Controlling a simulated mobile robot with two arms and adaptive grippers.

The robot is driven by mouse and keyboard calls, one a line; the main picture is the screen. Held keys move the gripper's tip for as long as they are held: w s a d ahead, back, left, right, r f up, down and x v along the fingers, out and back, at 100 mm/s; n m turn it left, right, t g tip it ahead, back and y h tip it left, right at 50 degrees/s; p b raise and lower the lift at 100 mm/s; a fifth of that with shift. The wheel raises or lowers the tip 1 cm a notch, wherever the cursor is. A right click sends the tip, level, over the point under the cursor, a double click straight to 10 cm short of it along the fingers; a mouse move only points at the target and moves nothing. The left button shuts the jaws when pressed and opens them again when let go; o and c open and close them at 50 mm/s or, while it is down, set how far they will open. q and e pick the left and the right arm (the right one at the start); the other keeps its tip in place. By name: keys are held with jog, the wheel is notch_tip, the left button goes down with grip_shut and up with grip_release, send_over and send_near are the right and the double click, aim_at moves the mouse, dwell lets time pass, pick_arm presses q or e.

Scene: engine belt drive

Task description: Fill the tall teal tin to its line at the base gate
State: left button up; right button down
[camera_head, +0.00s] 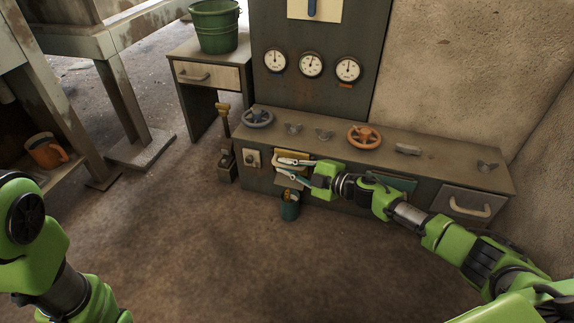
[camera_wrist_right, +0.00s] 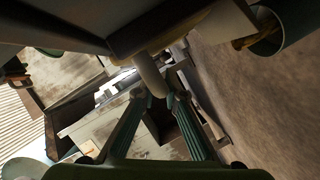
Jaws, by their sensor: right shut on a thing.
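The teal tin (camera_head: 289,208) stands on the floor against the front of the low console, just below my right gripper. Something yellowish-brown shows inside its mouth; its fill line cannot be made out. It also shows at the upper right of the right wrist view (camera_wrist_right: 272,38). A yellow-edged panel (camera_head: 280,156), apparently the base gate, is on the console front, partly hidden by my gripper. My right gripper (camera_head: 283,168) is shut on a pale bar handle (camera_wrist_right: 149,72) there, its fingertips at the bar's end. My left arm shows at lower left, its gripper out of view.
The console top (camera_head: 436,163) carries a grey handwheel (camera_head: 257,118), an orange handwheel (camera_head: 364,137) and small knobs. A drawer (camera_head: 467,205) is at its right. A green bucket (camera_head: 215,27) stands on a side cabinet. An orange mug (camera_head: 46,151) is at left. The front floor is clear.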

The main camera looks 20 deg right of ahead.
jog(key=c, duration=2.1)
grip_release()
jog(key=shift+s+d, duration=0.1)
jog(key=v, duration=1.1)
jog(key=shift+s+d, duration=0.2)
jog(key=shift+s, duration=0.1)
jog(key=shift+r, duration=0.15)
